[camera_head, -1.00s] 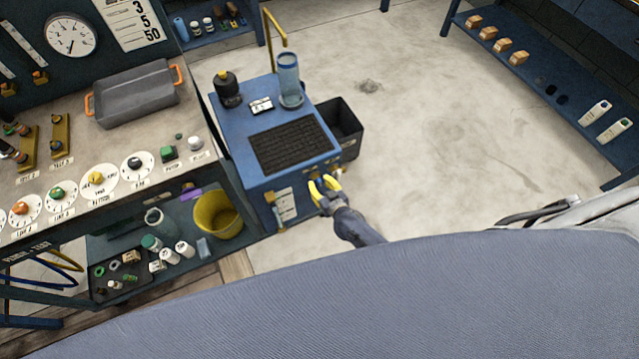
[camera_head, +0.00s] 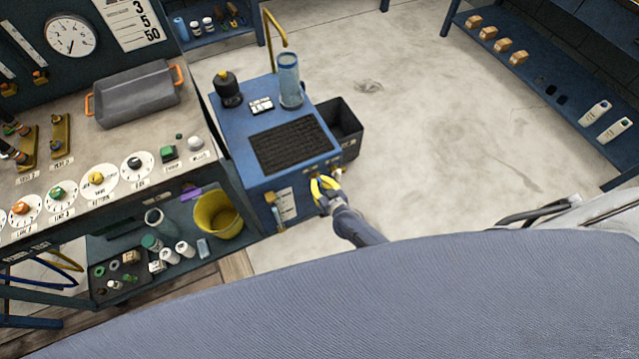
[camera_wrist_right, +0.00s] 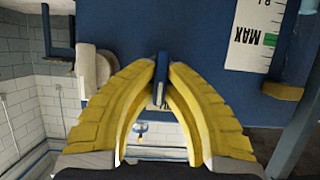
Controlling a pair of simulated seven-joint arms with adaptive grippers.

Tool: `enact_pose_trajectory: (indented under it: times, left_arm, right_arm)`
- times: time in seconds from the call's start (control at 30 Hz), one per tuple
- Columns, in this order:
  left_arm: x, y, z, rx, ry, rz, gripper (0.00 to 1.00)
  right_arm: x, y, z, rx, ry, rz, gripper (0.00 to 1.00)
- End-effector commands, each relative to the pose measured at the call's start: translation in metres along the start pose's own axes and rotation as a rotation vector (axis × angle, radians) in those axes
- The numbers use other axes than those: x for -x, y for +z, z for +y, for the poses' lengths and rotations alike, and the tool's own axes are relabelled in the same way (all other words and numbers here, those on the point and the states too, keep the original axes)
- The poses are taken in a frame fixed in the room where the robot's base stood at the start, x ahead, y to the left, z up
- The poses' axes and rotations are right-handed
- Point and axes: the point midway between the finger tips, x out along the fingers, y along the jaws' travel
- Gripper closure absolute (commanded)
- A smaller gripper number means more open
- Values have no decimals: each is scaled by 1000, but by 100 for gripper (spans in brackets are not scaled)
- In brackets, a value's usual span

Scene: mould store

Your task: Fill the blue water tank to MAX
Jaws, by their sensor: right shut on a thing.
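The blue water tank (camera_head: 252,170) is a box-shaped unit beside the bench, with a dark grille (camera_head: 292,145) on top. A white level scale (camera_head: 286,204) is on its front; in the right wrist view the scale (camera_wrist_right: 245,35) reads MAX beside a green mark. My right gripper (camera_head: 319,184) is at the tank's front, right of the scale. In the right wrist view my right gripper (camera_wrist_right: 161,68) has its yellow fingers shut on a slim blue handle (camera_wrist_right: 160,84). The water level cannot be made out. My left gripper is out of view.
A clear blue cylinder (camera_head: 289,80) and a brass swan-neck pipe (camera_head: 275,35) stand at the tank's back. A black bin (camera_head: 350,135) adjoins its right side. A yellow bucket (camera_head: 217,217) sits under the bench. Floor to the right is clear.

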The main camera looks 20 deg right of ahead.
Motion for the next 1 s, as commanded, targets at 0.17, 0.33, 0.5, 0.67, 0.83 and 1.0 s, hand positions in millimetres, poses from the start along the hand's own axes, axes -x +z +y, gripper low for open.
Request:
enact_pose_trajectory:
  times: [0.17, 0.33, 0.5, 0.67, 0.83, 1.0]
  left_arm:
    - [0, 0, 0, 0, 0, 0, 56]
    - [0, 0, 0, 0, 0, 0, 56]
    - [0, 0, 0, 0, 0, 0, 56]
    - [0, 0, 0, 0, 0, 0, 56]
    - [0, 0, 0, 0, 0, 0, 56]
    - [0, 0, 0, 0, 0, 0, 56]
  right_arm:
    - [0, 0, 0, -17, -9, 1, 100]
    - [0, 0, 2, -101, -45, 2, 100]
    - [-1, 0, 2, -197, -85, 1, 100]
    - [-1, -1, 2, -288, -123, 2, 100]
    - [-1, 0, 2, -373, -158, 1, 100]
    - [0, 0, 2, -425, -178, 0, 100]
